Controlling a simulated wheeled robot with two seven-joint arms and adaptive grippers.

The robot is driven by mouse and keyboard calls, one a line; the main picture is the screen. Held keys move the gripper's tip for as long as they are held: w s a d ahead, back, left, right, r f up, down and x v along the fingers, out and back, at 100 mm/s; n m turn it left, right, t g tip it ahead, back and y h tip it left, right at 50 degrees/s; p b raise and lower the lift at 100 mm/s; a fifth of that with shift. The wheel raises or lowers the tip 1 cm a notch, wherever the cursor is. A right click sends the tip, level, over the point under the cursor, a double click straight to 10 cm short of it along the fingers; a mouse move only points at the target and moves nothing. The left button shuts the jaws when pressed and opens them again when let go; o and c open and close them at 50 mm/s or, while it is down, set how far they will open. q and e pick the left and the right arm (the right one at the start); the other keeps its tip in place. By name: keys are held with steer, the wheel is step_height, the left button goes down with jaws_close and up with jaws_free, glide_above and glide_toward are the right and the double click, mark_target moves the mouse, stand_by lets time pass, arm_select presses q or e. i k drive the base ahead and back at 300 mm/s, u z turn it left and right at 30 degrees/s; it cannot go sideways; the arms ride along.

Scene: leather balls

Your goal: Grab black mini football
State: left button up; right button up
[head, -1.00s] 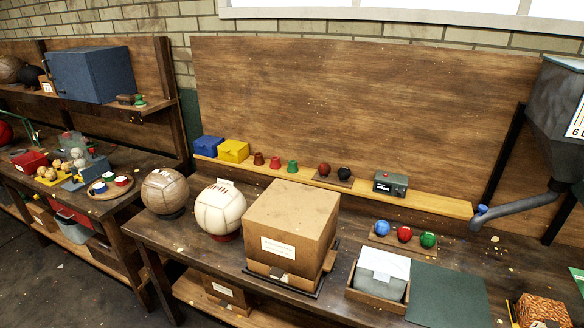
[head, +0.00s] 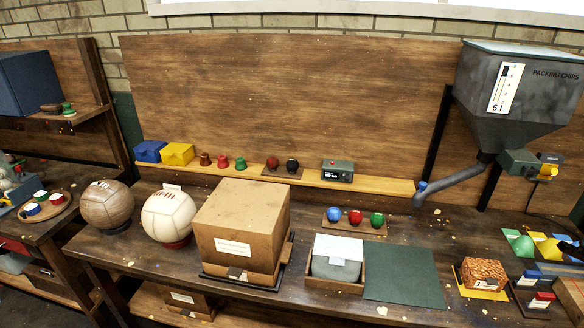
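A small black ball (head: 292,165), which looks like the black mini football, rests on a small wooden stand (head: 282,174) on the narrow back shelf. A small brown-red ball (head: 272,162) sits just left of it on the same stand. Neither of my grippers shows in the head view, so nothing is seen touching the black ball.
In front stand a large cardboard box (head: 238,215), a cream ball (head: 169,215) and a brown ball (head: 107,205). A grey device (head: 338,171) is right of the stand. A hopper (head: 515,95) with a bent pipe (head: 452,183) hangs at right. The green mat (head: 403,272) is bare.

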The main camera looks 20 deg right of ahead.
mark_target(293, 165)
steer(key=z, duration=0.15)
steer(key=i, duration=1.15)
steer(key=u, duration=0.3)
